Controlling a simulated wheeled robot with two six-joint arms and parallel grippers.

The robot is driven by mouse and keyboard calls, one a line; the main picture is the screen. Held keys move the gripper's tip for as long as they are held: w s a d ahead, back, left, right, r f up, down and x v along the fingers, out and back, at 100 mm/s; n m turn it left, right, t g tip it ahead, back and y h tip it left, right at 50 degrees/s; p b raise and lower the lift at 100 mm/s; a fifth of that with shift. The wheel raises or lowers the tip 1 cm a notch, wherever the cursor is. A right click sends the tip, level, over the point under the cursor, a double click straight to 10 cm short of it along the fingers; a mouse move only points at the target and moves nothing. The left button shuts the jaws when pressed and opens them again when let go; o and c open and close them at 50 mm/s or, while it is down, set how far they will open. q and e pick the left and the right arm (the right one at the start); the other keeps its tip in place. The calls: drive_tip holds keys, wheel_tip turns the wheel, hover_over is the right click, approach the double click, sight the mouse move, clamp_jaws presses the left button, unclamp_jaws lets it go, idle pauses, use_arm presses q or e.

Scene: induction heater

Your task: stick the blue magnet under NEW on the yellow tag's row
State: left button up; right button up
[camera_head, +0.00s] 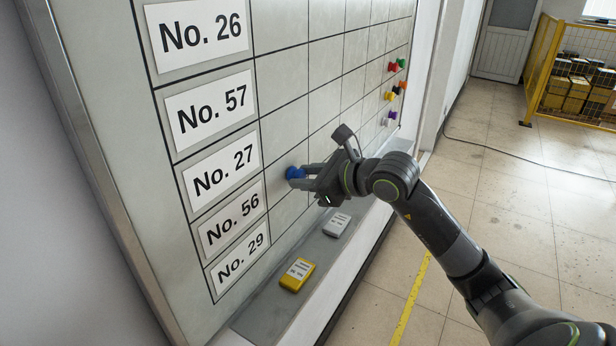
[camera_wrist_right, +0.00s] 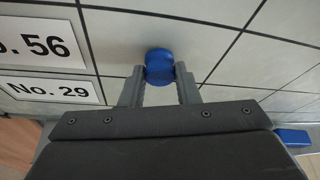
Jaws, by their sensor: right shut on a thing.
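The blue magnet (camera_head: 295,173) is between the fingertips of my right gripper (camera_head: 304,173), which is shut on it. In the right wrist view the blue magnet (camera_wrist_right: 159,66) sits between the two fingers (camera_wrist_right: 159,84), at or very near the board face, to the right of the No. 56 and No. 29 labels; I cannot tell if it touches. The yellow tag (camera_head: 297,275) lies on the ledge below the board, its print too small to read. The gridded whiteboard (camera_head: 290,75) has row labels down its left side. No NEW heading shows. My left gripper is not in view.
A grey-white tag (camera_head: 337,224) lies further along the ledge (camera_head: 318,250). Several coloured magnets (camera_head: 393,67) are on the board's far right columns. A yellow cage (camera_head: 545,70) with boxes stands at the back right. The floor right of the board is open, with a cable across it.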

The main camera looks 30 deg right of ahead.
drive_tip(key=shift+w+a, duration=0.1)
drive_tip(key=shift+w, duration=0.1)
drive_tip(key=o, duration=1)
drive_tip(key=p+v, duration=1.7)
drive_tip(key=shift+s, duration=0.25)
drive_tip(key=shift+f, duration=0.1)
